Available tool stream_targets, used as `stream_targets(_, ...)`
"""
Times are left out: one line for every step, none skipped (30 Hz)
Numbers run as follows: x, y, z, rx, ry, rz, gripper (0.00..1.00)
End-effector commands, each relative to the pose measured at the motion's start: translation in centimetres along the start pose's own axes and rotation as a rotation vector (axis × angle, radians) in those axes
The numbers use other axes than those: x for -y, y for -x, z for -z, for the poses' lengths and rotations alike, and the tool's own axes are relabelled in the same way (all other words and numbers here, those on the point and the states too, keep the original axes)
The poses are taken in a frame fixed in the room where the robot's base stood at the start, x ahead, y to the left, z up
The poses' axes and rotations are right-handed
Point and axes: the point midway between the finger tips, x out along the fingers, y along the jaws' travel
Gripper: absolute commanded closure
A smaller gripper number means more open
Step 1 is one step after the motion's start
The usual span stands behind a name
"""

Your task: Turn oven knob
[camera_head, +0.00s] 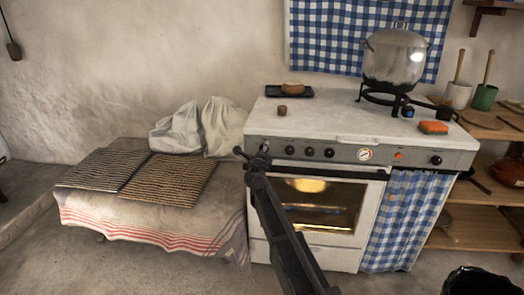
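The white oven (352,255) stands right of centre with a grey control panel (400,157) across its front. A row of black knobs sits on the panel: one oven knob (290,150), a second knob (309,151) and a third knob (329,153). Another knob (436,160) is at the panel's right end. A round dial (365,154) and a red light (398,155) are between them. My gripper (252,156) is in front of the panel's left end, left of the row, beside or overlapping a dark knob-like shape. Contact and finger opening are too small to judge.
A steel pot (396,60) stands on a burner (385,97) on the stove top. An orange sponge (433,127) is at its right front. A blue checked curtain (402,215) hangs beside the oven door.

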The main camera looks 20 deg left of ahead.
Motion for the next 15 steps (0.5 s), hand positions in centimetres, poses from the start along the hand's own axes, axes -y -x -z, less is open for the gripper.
stream_targets(0.0,-0.04,-0.04,0.0,0.0,0.0,0.18)
stream_targets(-0.01,-0.03,-0.04,0.0,0.0,0.0,0.11)
stream_targets(0.0,-0.02,-0.03,0.0,-0.001,0.0,0.11)
stream_targets(-0.01,-0.01,-0.03,0.0,-0.001,0.0,0.11)
stream_targets(-0.01,0.01,-0.02,0.0,-0.001,0.0,0.11)
stream_targets(-0.01,0.02,-0.02,0.0,-0.001,0.0,0.11)
stream_targets(-0.01,0.03,-0.01,0.0,-0.001,0.0,0.11)
stream_targets(-0.01,0.03,-0.02,0.0,-0.001,0.0,0.11)
stream_targets(-0.01,0.05,-0.01,0.0,-0.001,0.0,0.11)
stream_targets(-0.01,0.05,-0.01,0.0,-0.001,0.0,0.11)
stream_targets(-0.01,0.06,-0.01,0.0,-0.001,0.0,0.11)
stream_targets(-0.01,0.06,-0.01,0.0,-0.001,0.0,0.11)
stream_targets(-0.01,0.07,-0.01,0.0,-0.002,0.0,0.11)
stream_targets(-0.01,0.1,-0.01,0.0,-0.002,0.0,0.11)
stream_targets(-0.01,0.15,0.0,0.0,-0.002,0.0,0.11)
